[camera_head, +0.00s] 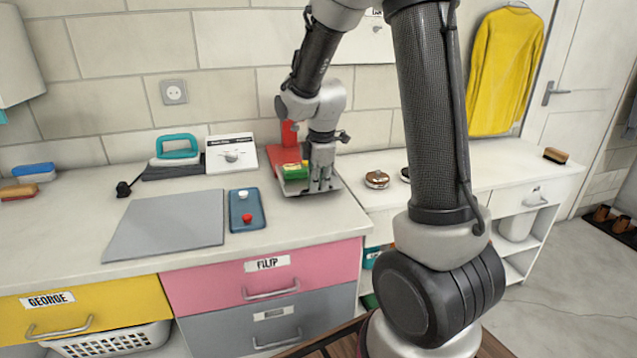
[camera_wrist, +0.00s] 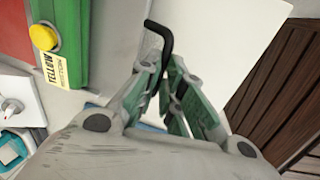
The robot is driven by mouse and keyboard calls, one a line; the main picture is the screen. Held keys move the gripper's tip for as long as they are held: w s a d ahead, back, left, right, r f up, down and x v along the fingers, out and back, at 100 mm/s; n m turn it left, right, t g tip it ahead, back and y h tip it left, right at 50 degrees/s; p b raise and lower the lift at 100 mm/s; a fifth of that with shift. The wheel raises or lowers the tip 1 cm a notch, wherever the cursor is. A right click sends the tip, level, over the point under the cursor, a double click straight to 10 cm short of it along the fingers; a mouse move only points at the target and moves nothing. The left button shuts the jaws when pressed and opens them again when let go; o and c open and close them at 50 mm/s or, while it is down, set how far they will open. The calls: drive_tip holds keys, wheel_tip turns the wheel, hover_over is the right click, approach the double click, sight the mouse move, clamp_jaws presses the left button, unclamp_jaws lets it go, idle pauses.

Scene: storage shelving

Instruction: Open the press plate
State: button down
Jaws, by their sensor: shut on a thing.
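The press (camera_head: 287,155) stands at the back of the white counter, with a red upright part, a red top and a grey base. My gripper (camera_head: 322,183) is at the right side of the press, pointing down. In the wrist view a black bent handle (camera_wrist: 158,28) runs between my gripper's fingers (camera_wrist: 170,92), which are shut on it. The plate looks lowered, though my gripper partly hides it.
Left on the counter are a grey board (camera_head: 168,226), a blue tray (camera_head: 260,212) with a white and a red button, a teal iron (camera_head: 177,150) and a white dial box (camera_head: 231,153). A round brown-topped item (camera_head: 376,179) lies right of my gripper. My arm crosses the right side.

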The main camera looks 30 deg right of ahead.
drive_tip(key=c, duration=1.5)
unclamp_jaws()
drive_tip(key=shift+c, duration=0.2)
wheel_tip(320, 180, up, 12)
drive_tip(key=s, duration=0.2)
drive_tip(key=shift+s+a, duration=0.15)
drive_tip(key=shift+a, duration=0.1)
drive_tip(key=shift+f, duration=0.15)
